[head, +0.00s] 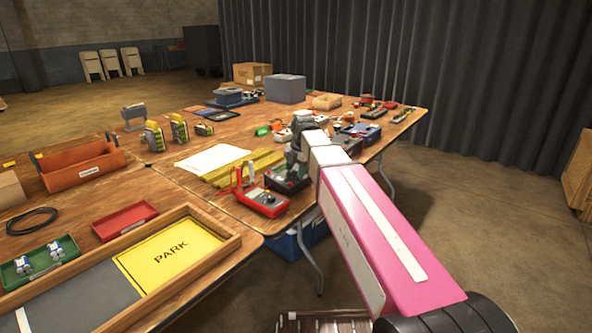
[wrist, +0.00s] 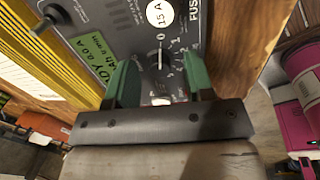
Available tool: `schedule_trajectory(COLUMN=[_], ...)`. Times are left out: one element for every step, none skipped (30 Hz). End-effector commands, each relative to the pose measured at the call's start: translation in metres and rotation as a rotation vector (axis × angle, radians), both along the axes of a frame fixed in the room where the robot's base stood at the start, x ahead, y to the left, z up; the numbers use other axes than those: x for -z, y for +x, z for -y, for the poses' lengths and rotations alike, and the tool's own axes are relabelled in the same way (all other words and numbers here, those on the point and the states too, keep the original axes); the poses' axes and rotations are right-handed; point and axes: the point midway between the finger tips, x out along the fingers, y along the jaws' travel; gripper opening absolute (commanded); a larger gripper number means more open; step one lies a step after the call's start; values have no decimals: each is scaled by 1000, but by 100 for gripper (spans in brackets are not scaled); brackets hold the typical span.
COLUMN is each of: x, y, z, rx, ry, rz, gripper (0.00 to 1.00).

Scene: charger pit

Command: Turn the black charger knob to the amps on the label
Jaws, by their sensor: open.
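The dark charger panel (wrist: 108,22) fills the upper wrist view; in the head view the charger (head: 288,181) sits near the table's right edge. A dial with white numbers and a white pointer line (wrist: 160,59) lies between my fingers; the knob's body is hard to make out against the dark panel. My gripper (wrist: 160,68) is open, with one green finger on each side of the dial; contact cannot be told. A green label (wrist: 92,58) with tilted handwriting is left of the dial, partly covered by a finger; its number is hard to read. In the head view my gripper (head: 297,148) is over the charger.
A white round "15 A" fuse mark (wrist: 160,14) is above the dial. Another black knob (wrist: 55,17) stands at the panel's left. Other devices crowd the table beyond.

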Motion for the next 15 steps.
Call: schedule_trajectory(x=[1, 2, 2, 2, 2, 2, 2, 2, 2, 2, 2, 2, 2, 2, 2], y=[0, 0, 0, 0, 0, 0, 0, 0, 0, 0, 0, 0, 0, 0, 0], z=[0, 0, 0, 0, 0, 0, 0, 0, 0, 0, 0, 0, 0, 0, 0], rx=[0, 0, 0, 0, 0, 0, 0, 0, 0, 0, 0, 0, 0, 0, 0], ry=[0, 0, 0, 0, 0, 0, 0, 0, 0, 0, 0, 0, 0, 0, 0], rz=[0, 0, 0, 0, 0, 0, 0, 0, 0, 0, 0, 0, 0, 0, 0], gripper=[48, 48, 48, 48, 48, 48, 48, 48, 45, 35, 26, 12, 3, 0, 0])
